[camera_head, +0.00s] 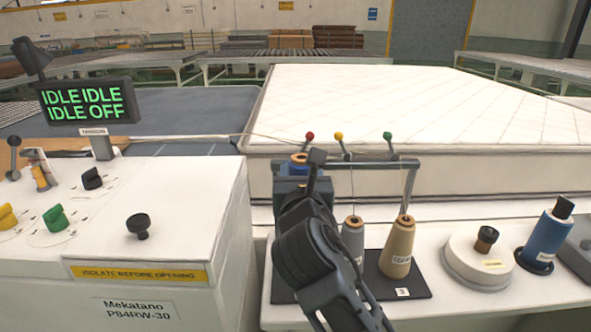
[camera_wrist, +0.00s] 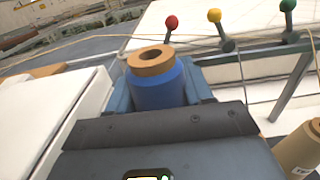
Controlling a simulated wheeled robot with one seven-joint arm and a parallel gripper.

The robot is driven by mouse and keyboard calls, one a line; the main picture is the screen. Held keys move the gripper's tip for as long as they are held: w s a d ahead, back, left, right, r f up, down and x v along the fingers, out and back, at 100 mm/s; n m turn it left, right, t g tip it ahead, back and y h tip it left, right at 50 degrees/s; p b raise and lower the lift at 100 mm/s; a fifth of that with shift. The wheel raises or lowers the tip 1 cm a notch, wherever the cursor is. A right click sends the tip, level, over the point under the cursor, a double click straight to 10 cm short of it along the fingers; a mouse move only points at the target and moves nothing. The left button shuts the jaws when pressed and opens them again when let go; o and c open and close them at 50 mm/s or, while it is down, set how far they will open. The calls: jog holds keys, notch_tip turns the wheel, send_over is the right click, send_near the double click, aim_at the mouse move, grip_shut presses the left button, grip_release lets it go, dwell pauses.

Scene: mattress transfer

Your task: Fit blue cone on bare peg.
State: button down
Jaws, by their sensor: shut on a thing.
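A blue cone (camera_wrist: 157,88) with a tan, hollow top stands between the fingers of my gripper (camera_wrist: 158,92) in the wrist view. The gripper is shut on it and the cone looks about upright. In the head view the cone's top (camera_head: 299,159) shows just above my gripper (camera_head: 292,172), behind my arm. A grey cone (camera_head: 353,240) and a tan cone (camera_head: 398,248) stand on a dark base (camera_head: 410,285) to the right of my arm. My arm hides the left part of that base. No bare peg can be made out.
A frame bar (camera_head: 375,164) with red, yellow and green-tipped levers runs behind the cones. A control cabinet (camera_head: 120,210) is on the left, a mattress (camera_head: 400,110) behind.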

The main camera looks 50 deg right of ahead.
jog(key=shift+a+r+p, duration=0.1)
jog(key=shift+r+p, duration=0.05)
jog(key=shift+p, duration=0.35)
notch_tip(320, 180, down, 6)
jog(key=b, duration=0.3)
jog(key=shift+s+p, duration=0.1)
jog(key=shift+p, duration=1.3)
dwell(1.6)
notch_tip(320, 180, down, 8)
jog(key=b, duration=0.5)
dwell(3.0)
